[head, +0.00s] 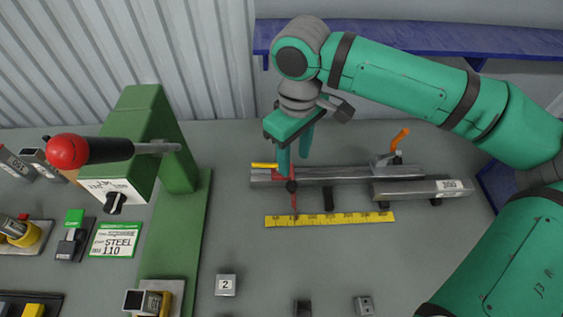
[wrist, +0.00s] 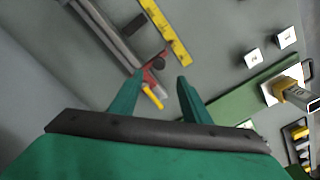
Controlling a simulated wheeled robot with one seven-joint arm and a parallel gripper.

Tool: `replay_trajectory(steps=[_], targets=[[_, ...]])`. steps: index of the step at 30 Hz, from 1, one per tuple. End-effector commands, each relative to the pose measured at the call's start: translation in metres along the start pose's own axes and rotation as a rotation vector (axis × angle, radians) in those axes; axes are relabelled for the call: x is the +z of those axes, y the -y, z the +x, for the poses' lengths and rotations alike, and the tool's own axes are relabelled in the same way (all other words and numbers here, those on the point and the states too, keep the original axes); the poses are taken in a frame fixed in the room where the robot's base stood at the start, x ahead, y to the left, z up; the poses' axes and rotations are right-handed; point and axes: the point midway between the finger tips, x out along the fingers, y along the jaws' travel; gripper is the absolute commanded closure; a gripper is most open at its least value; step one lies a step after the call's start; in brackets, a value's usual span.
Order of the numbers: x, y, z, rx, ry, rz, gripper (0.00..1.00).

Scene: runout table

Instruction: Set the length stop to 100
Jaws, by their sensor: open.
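The length stop (head: 293,200) is a red slider on the grey rail (head: 345,174), with a black knob (head: 291,186) and a yellow lever (head: 264,165). Its red pointer reaches down to the yellow scale (head: 345,218), near the scale's left part; the numbers are too small to read. My gripper (head: 295,165) is open and points down over the rail's left end, at the stop. In the wrist view my gripper (wrist: 156,88) has the yellow lever (wrist: 152,96) between its fingertips, nearer the left finger. The red stop (wrist: 150,79) is just beyond. I cannot tell whether a finger touches it.
An orange-handled clamp (head: 400,139) stands on the rail's right part. A grey bar (head: 420,189) with a label lies at the rail's right. A green machine (head: 175,170) with a red-knobbed lever (head: 68,152) stands at left. A numbered block (head: 226,285) sits in front; bench between is clear.

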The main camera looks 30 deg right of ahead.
Motion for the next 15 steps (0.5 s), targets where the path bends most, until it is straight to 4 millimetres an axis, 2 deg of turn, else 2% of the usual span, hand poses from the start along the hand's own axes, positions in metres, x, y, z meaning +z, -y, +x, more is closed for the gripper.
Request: replay_trajectory(steps=[5,15], targets=[[0.001,-0.001,0.011,0.001,0.004,0.003,0.57],[0.002,-0.001,0.068,-0.001,0.004,0.005,0.57]])
